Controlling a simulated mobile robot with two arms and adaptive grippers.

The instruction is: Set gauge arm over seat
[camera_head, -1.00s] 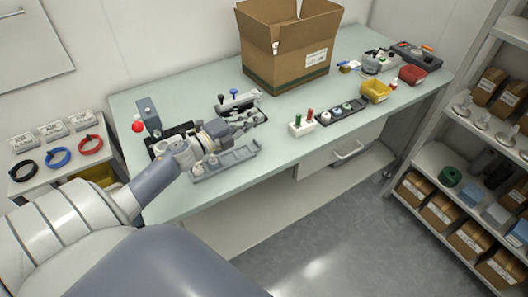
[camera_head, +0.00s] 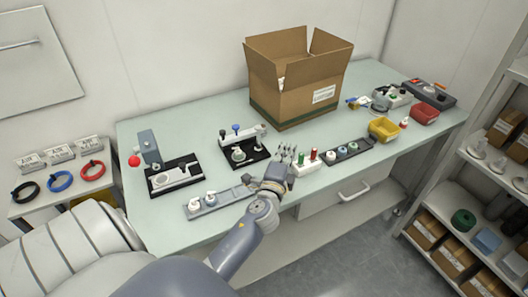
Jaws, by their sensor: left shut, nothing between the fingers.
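The fixture on a black base (camera_head: 258,157) stands mid-table. A pale bar (camera_head: 248,134), which looks like the gauge arm, lies along its back, with a blue knob (camera_head: 236,128) near its left part. A round pale seat (camera_head: 238,154) with a small upright part sits in front of the bar. From this view the bar appears behind the seat, not over it. My left gripper (camera_head: 285,153) is shut and empty, just right of the black base, its fingers pointing away from me. Whether it touches anything is unclear. My right gripper is out of view.
A second fixture (camera_head: 172,175) with a red ball (camera_head: 134,160) is at the left. A grey tray (camera_head: 228,198) with white parts lies in front. An open carton (camera_head: 290,100) stands behind.

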